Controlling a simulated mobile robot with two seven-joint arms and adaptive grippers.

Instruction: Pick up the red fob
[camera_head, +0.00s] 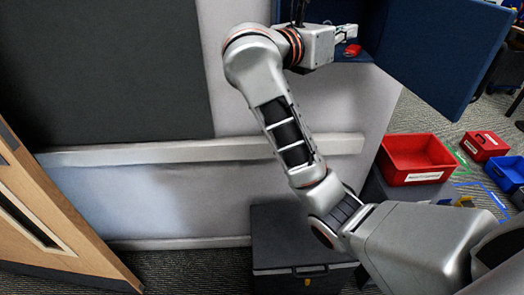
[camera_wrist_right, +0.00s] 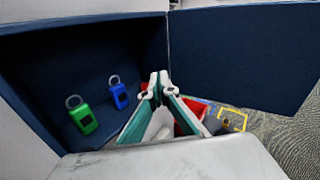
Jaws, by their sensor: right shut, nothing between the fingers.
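The red fob (camera_head: 352,50) lies in the dark blue open box at the upper right of the head view, just below and beside my right gripper (camera_head: 346,34). In the right wrist view my right gripper (camera_wrist_right: 159,80) has its fingertips together, shut with nothing held. Red patches show behind the fingers there, and I cannot tell whether they are the fob or a bin. My left gripper is not in view.
A green fob (camera_wrist_right: 83,117) and a blue fob (camera_wrist_right: 119,94) are inside the box (camera_wrist_right: 60,55), left of my fingers. A red bin (camera_head: 418,157) stands at right. A dark case (camera_head: 290,235) stands below, and a wooden door (camera_head: 50,220) is at left.

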